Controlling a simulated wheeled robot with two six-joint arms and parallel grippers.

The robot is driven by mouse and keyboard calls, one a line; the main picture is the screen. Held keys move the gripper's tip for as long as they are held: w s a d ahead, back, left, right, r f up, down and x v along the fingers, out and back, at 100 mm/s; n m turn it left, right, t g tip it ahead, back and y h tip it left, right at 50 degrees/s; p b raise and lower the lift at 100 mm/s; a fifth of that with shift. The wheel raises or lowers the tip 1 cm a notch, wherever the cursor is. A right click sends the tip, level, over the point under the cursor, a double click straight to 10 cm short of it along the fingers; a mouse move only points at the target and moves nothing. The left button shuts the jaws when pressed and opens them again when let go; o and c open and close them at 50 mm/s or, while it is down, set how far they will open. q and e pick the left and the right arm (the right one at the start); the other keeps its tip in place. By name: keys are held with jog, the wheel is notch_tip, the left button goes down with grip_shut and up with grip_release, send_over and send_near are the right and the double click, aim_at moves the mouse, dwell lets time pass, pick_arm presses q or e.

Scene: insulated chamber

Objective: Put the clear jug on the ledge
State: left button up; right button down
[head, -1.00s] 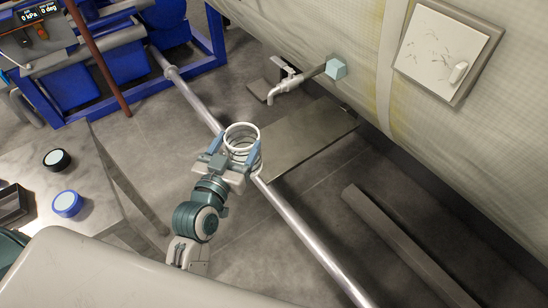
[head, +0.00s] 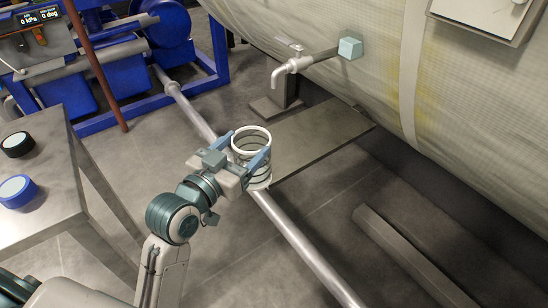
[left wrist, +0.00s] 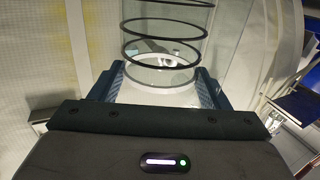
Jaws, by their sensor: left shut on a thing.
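The clear jug (head: 252,150) is a see-through cylinder with dark rings and a pale rim. My left gripper (head: 251,160) is shut on it, one blue-grey finger on each side. In the left wrist view the jug (left wrist: 166,45) stands between the two fingers (left wrist: 160,90). The jug appears upright and is held near the flat grey ledge (head: 315,142) below the tap. In the head view the jug overlaps the ledge's left end and the long pipe; I cannot tell its height above them. My right gripper is not in view.
A tap (head: 290,68) with a pale blue block (head: 350,48) juts from the insulated chamber wall (head: 340,20). A long metal pipe (head: 300,245) crosses the floor. A table (head: 60,165) at left holds two tape rolls. A grey beam (head: 420,255) lies at right.

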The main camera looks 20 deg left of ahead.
pick_arm(q)
jog(key=shift+w, duration=0.25)
jog(key=w+f, duration=0.2)
jog(key=w, duration=0.5)
jog(key=w+f+b, duration=0.1)
jog(key=w+f, duration=0.2)
jog(key=w, duration=0.5)
jog(key=shift+w+d, duration=0.15)
jog(key=shift+w, duration=0.1)
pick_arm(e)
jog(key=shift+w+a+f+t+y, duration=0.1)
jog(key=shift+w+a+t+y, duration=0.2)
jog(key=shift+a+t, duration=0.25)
pick_arm(q)
jog(key=shift+f+b, duration=0.15)
jog(key=shift+b, duration=0.15)
jog(key=o, duration=1.3)
